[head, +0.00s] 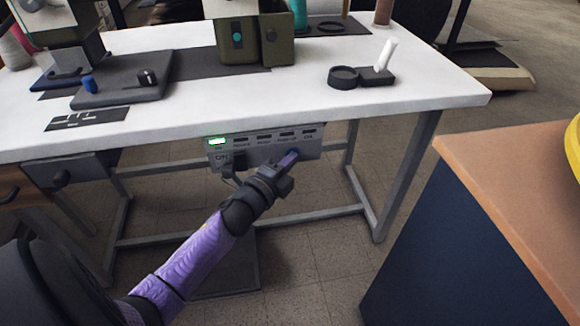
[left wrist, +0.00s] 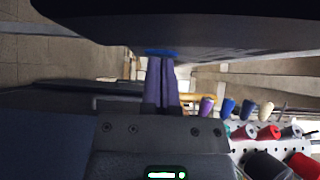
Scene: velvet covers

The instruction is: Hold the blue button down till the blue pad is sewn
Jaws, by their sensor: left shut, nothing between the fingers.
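A grey control panel (head: 262,148) hangs under the front edge of the white table. The blue button (head: 294,152) is mostly hidden by the fingertips in the head view. In the left wrist view the shut fingers (left wrist: 161,85) reach the blue button (left wrist: 161,53) and appear to touch it. How deep it is pressed I cannot tell. A dark bluish flat piece (head: 62,78) lies under the sewing machine (head: 60,30); whether it is the blue pad is unclear. My right gripper is out of view.
A green lamp (head: 216,141) is lit at the panel's left end. The white table (head: 400,92) carries an olive machine body (head: 254,40) and a dark plate (head: 125,85). A wood-topped cabinet (head: 510,160) stands at right. Several thread spools (left wrist: 270,131) show in the left wrist view.

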